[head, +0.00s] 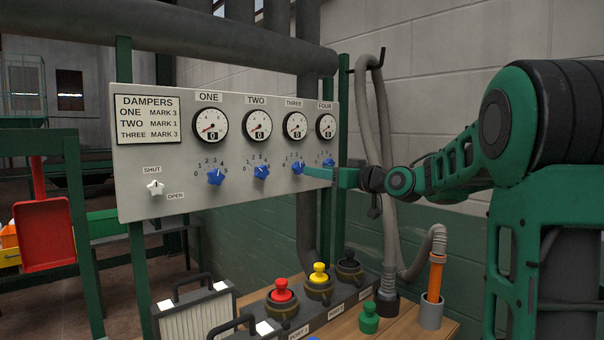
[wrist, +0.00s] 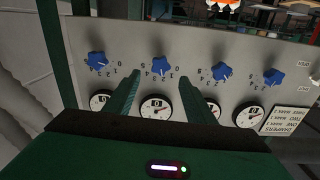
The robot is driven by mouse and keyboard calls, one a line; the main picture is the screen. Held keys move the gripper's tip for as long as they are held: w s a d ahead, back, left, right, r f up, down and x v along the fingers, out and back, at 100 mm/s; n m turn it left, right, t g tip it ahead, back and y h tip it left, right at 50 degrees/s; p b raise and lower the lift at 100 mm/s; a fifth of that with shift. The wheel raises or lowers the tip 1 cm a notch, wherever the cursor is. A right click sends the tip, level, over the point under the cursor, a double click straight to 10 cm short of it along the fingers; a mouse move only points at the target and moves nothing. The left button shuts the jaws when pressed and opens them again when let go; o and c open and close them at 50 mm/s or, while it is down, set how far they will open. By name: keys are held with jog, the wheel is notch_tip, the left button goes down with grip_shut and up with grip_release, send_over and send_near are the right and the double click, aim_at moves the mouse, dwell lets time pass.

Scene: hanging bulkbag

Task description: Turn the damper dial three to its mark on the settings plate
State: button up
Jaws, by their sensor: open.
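The settings plate (head: 147,119) on the panel reads ONE MARK 3, TWO MARK 1, THREE MARK 3. Damper dial three is a blue knob (head: 297,168) under the gauge labelled THREE (head: 295,125), which shows 0. In the wrist view, which is upside down, dial three (wrist: 162,66) lies just beyond and between my fingertips. My gripper (head: 307,171) is open, its fingers one on either side of the line to dial three. I cannot tell whether they touch the knob. Its pointer's exact mark is too small to read.
Dial two (head: 261,172) and dial four (head: 328,163) flank dial three closely; dial one (head: 216,176) is farther left. A white shut/open knob (head: 155,188) sits at lower left. A grey hose (head: 381,150) hangs right of the panel. Red (head: 281,290) and yellow (head: 319,273) knobs stand below.

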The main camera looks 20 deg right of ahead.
aim_at(301, 168)
jog(key=x, duration=0.7)
jog(key=shift+w+a+f, duration=0.1)
jog(key=shift+w+a, duration=0.05)
jog(key=shift+w, duration=0.2)
jog(key=c, duration=1)
